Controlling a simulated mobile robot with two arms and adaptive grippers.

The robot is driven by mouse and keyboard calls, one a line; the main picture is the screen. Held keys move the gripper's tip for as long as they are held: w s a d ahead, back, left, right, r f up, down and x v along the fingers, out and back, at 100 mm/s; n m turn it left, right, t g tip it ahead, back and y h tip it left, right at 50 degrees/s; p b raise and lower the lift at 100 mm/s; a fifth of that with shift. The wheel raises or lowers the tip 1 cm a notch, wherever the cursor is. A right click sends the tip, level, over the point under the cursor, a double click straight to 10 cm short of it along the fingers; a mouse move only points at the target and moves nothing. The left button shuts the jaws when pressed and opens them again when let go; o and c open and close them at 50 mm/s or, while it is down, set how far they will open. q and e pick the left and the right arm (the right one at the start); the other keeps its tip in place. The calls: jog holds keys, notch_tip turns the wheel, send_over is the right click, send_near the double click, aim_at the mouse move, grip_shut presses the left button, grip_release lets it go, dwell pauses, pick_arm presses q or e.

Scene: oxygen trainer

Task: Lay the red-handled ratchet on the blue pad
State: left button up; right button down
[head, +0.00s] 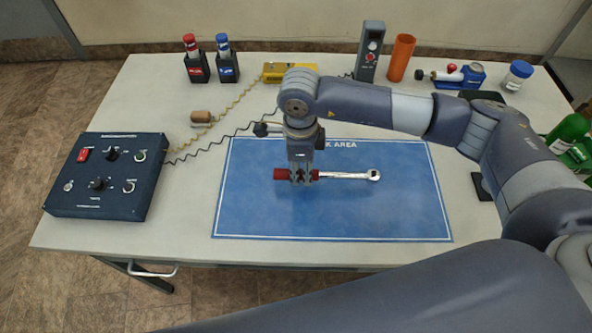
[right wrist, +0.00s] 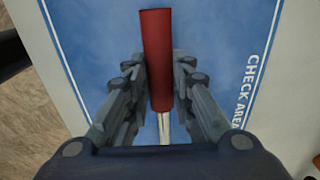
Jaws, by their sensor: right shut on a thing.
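The red-handled ratchet (head: 345,175) is over the blue pad (head: 390,215) in the head view, its red handle to the left and its chrome head to the right. My right gripper (head: 302,179) points down and is shut on the ratchet at its handle. In the right wrist view the red handle of the ratchet (right wrist: 157,60) lies between the two fingers of the right gripper (right wrist: 158,80), with blue pad behind it. I cannot tell whether the ratchet touches the pad. My left gripper is not in view.
A dark control box (head: 108,175) stands at the left of the table (head: 180,230). Red and blue bottles (head: 195,60), a yellow device (head: 290,72), a grey switch box (head: 369,50) and an orange tube (head: 400,58) stand at the back. The rest of the pad is clear.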

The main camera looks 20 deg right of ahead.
jog(key=shift+w+a, duration=0.2)
jog(key=shift+w, duration=0.05)
jog(key=shift+w+a, duration=0.15)
jog(key=shift+a, duration=0.05)
notch_tip(320, 180, down, 3)
jog(key=shift+w+a+r+p, duration=0.1)
jog(key=shift+w+a+p, duration=0.05)
jog(key=shift+p, duration=0.65)
jog(key=shift+f, duration=0.4)
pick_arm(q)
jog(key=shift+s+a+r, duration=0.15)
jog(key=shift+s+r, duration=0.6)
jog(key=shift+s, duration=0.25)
pick_arm(e)
jog(key=shift+f, duration=0.15)
jog(key=c, duration=1.4)
grip_release()
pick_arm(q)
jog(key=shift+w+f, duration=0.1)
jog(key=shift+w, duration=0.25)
